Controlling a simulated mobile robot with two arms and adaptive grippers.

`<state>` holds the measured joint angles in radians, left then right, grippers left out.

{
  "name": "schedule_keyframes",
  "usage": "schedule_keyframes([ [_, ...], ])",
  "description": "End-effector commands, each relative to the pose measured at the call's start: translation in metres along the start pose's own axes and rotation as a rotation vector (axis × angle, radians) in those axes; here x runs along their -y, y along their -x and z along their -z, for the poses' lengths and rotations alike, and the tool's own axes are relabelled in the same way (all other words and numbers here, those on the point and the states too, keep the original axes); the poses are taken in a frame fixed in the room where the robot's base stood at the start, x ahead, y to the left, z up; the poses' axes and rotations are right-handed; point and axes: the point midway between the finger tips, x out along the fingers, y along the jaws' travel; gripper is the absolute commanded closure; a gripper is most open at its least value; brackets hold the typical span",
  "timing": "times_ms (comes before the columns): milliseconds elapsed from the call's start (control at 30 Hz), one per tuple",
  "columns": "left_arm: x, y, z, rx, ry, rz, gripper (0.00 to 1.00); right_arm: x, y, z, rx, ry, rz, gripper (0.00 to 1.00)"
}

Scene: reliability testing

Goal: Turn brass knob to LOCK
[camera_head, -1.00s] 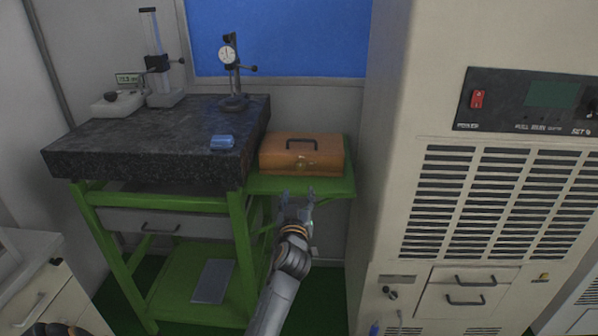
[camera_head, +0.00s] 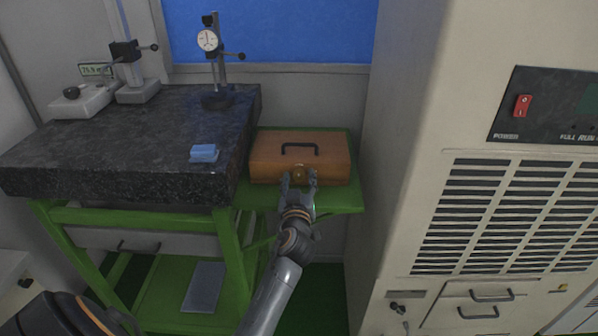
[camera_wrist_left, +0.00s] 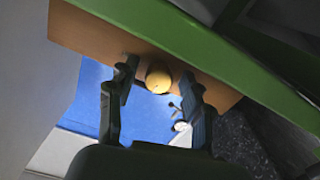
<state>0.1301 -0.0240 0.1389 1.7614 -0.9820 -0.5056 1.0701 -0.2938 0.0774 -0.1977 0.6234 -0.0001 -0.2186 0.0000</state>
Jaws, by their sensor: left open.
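An orange-brown box (camera_head: 330,148) with a dark handle (camera_head: 300,147) on its lid sits on a green side shelf (camera_head: 338,197). The round brass knob (camera_head: 299,174) is on the box's front face. My left gripper (camera_head: 299,179) is open at the box front, with its fingertips on either side of the knob in the picture. In the left wrist view the knob (camera_wrist_left: 158,78) shows between the two open fingers (camera_wrist_left: 157,92), with gaps on both sides. I cannot read any LOCK mark. My right gripper is not in view.
A dark granite plate (camera_head: 120,150) on a green stand is left of the box, bearing a blue block (camera_head: 204,153) and a dial gauge stand (camera_head: 217,100). A tall beige cabinet (camera_head: 405,180) stands close on the right.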

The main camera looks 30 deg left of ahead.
Motion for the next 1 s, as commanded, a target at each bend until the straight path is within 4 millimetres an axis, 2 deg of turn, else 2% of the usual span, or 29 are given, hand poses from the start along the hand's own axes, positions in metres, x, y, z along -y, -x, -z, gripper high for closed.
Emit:
schedule_keyframes([
  [267,0.0,0.0,0.0,0.0,0.0,0.0,0.5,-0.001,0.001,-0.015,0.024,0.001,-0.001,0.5],
  [500,0.0,0.0,0.0,0.0,-0.001,0.0,0.96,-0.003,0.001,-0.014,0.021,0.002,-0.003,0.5],
  [533,0.0,0.0,0.0,0.0,-0.001,0.0,1.0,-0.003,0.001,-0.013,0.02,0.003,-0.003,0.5],
  [800,0.0,0.0,0.0,0.0,-0.017,0.0,1.0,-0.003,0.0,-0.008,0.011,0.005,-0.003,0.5],
  [1000,0.0,0.0,0.0,-0.001,-0.094,0.0,1.0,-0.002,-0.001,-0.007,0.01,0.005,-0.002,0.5],
])
